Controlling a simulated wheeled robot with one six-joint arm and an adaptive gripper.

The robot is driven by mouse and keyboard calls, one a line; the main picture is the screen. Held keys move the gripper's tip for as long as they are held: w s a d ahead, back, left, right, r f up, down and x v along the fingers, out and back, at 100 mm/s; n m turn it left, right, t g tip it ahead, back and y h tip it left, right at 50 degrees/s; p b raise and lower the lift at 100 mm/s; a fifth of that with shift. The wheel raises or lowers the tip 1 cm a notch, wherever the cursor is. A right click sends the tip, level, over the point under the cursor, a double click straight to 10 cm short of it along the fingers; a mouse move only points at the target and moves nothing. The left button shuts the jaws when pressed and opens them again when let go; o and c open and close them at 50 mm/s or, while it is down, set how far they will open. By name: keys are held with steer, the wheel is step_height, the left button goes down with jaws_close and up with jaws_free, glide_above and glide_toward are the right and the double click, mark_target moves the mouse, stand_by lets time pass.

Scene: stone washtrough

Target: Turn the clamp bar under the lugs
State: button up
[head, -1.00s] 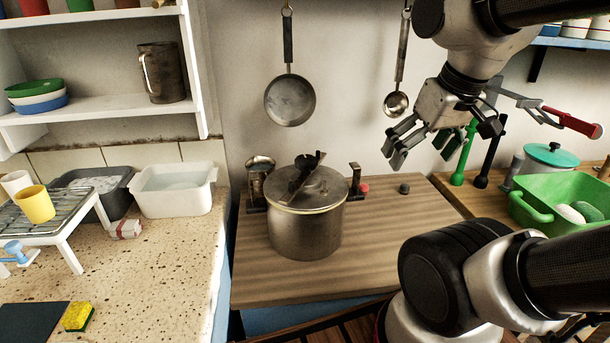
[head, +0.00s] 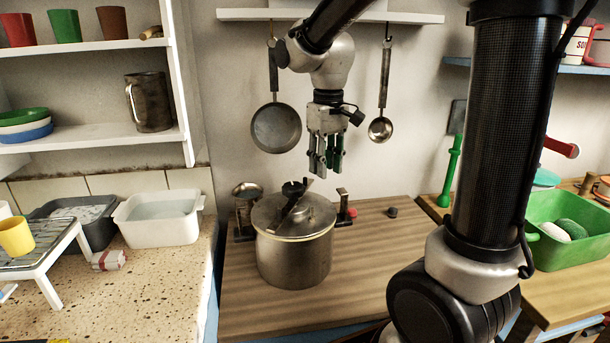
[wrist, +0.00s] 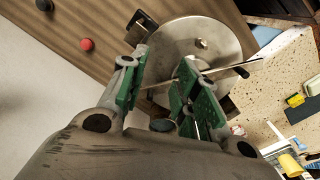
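A steel pot (head: 293,262) with a flat lid (head: 318,216) stands on the wooden worktop. In the wrist view the bar (wrist: 226,69) crosses the lid (wrist: 168,40), partly behind a finger. Upright dark brackets, perhaps the lugs, stand at the pot's left (head: 243,222) and right (head: 343,205); whether the bar is under them I cannot tell. My gripper (head: 325,172) points down, open and empty, above the lid's right back side. Its green-padded fingers (wrist: 160,68) are apart.
A red knob (head: 352,212) and a dark knob (head: 392,212) are right of the pot. A pan (head: 276,128) and a ladle (head: 380,130) hang on the wall behind my gripper. A white basin (head: 160,220) stands left; a green tub (head: 565,245) stands right.

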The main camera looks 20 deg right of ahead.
steer(key=shift+n, duration=0.5)
steer(key=w, duration=0.2)
steer(key=w+a, duration=0.1)
steer(key=w, duration=0.1)
steer(key=w+a, duration=0.1)
steer(key=w, duration=0.1)
steer(key=shift+w+a+r+n, duration=0.2)
steer(key=shift+w+r+n, duration=0.1)
steer(key=shift+w+r, duration=0.5)
steer(key=shift+s+r, duration=0.2)
steer(key=shift+s, duration=0.05)
step_height(320, 180, down, 8)
steer(key=shift+r, duration=0.1)
jaws_close()
